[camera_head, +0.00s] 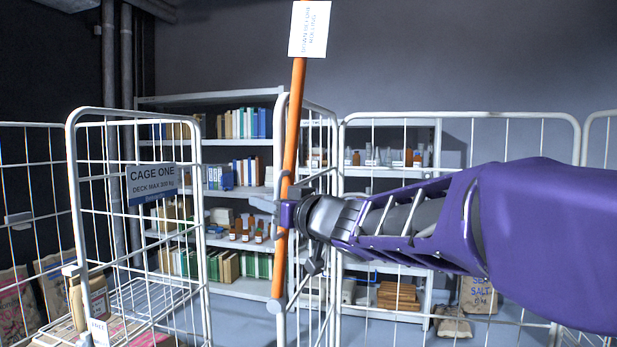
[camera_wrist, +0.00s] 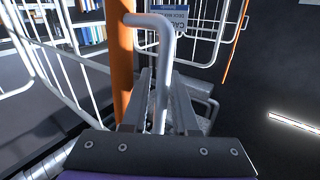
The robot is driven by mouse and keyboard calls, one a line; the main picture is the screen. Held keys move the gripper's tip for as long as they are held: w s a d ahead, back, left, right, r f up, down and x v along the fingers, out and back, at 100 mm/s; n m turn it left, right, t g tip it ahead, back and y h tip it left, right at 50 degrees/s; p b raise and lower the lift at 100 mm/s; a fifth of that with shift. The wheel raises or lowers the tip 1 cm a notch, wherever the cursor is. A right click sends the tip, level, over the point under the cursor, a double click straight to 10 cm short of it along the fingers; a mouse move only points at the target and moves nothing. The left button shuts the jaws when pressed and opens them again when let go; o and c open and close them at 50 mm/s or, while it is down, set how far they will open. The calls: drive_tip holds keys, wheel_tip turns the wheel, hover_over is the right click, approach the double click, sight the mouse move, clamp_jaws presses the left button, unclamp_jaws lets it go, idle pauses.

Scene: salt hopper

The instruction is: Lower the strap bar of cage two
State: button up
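The orange strap bar (camera_head: 294,110) stands nearly upright, leaning slightly, at the near post of the middle cage (camera_head: 337,200). A white tag (camera_head: 309,29) hangs near its upper end. My gripper (camera_head: 284,214) is at the bar's lower half, reaching in from the right. In the wrist view, a bent grey handle (camera_wrist: 166,48) lies beside the orange bar (camera_wrist: 123,60) and runs down between my two fingers (camera_wrist: 161,100). The fingers look closed on the handle; their contact is partly hidden by the handle.
Cage one (camera_head: 74,180), with its blue sign (camera_head: 152,184), stands at left with sacks inside. Shelving (camera_head: 215,98) with books and bottles stands behind. Another mesh cage side (camera_head: 460,115) spans the right, behind my arm. Sacks (camera_head: 478,295) lie at the back right.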

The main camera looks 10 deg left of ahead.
clamp_jaws()
drive_tip(key=shift+f, duration=0.1)
idle(1.2)
